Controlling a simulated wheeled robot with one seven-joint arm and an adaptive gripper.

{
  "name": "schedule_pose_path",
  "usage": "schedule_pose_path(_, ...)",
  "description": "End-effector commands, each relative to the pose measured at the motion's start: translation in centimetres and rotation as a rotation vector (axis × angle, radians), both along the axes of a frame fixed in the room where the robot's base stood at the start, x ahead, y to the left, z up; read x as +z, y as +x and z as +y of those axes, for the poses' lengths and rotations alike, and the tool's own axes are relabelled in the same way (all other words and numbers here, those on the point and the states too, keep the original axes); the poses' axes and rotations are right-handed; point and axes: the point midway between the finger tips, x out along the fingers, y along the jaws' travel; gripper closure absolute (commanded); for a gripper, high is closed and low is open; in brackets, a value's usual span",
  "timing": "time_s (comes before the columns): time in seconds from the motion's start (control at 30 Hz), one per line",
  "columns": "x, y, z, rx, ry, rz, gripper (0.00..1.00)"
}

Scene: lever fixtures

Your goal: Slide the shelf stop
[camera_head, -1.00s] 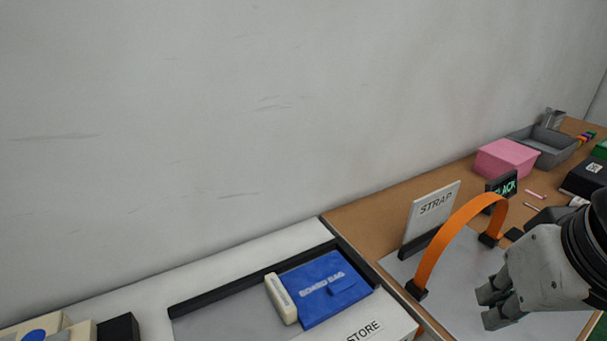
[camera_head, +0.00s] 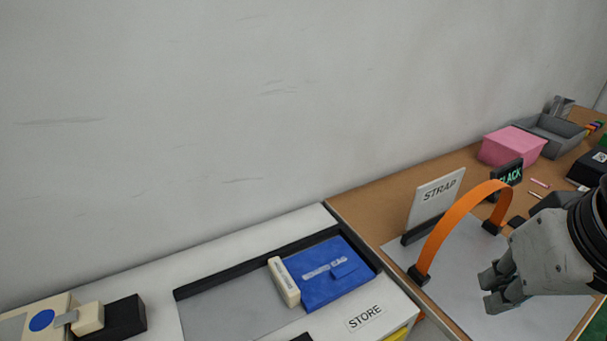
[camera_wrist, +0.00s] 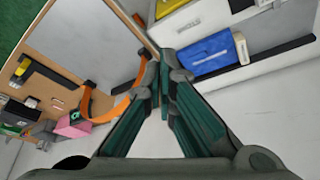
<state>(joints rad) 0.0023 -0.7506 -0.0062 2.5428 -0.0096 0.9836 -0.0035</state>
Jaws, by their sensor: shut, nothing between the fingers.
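A cream block (camera_head: 284,283), apparently the shelf stop, stands against the left side of a blue bag (camera_head: 318,286) on a grey shelf with a black rim (camera_head: 236,271). The shelf front reads STORE. In the wrist view the cream block (camera_wrist: 241,47) and the blue bag (camera_wrist: 206,56) lie beyond the fingers, at upper right. My gripper (camera_head: 490,291) is shut and empty over the grey mat on the wooden table, well to the right of the shelf. Its fingertips (camera_wrist: 163,62) show close together in the wrist view.
An orange strap (camera_head: 455,221) arches over the mat (camera_head: 465,265) beside my gripper, near a STRAP sign (camera_head: 437,200). A pink box (camera_head: 512,147) and a grey bin (camera_head: 550,140) stand farther back. A cream box with a blue disc (camera_head: 42,320) is at lower left. The shelf left of the block is bare.

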Motion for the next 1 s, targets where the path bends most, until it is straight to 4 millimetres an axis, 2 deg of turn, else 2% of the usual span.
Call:
schedule_pose_path(0.17, 0.0, 0.0, 0.0, 0.0, 0.0, 0.0, 0.98)
schedule_pose_path(0.3, 0.2, 0.5, 0.2, 0.011, -0.003, 0.008, 0.66)
schedule_pose_path(0.37, 0.4, 1.3, 0.5, 0.025, -0.007, 0.018, 0.55)
schedule_pose_path(0.47, 0.8, 3.4, 1.5, 0.064, -0.018, 0.047, 0.55)
schedule_pose_path(0.67, 0.7, 9.0, 5.0, 0.173, -0.048, 0.117, 0.55)
schedule_pose_path(0.87, -1.2, 14.3, 10.0, 0.286, -0.07, 0.183, 0.55)
schedule_pose_path(1.0, -3.6, 17.4, 14.3, 0.367, -0.083, 0.229, 0.55)
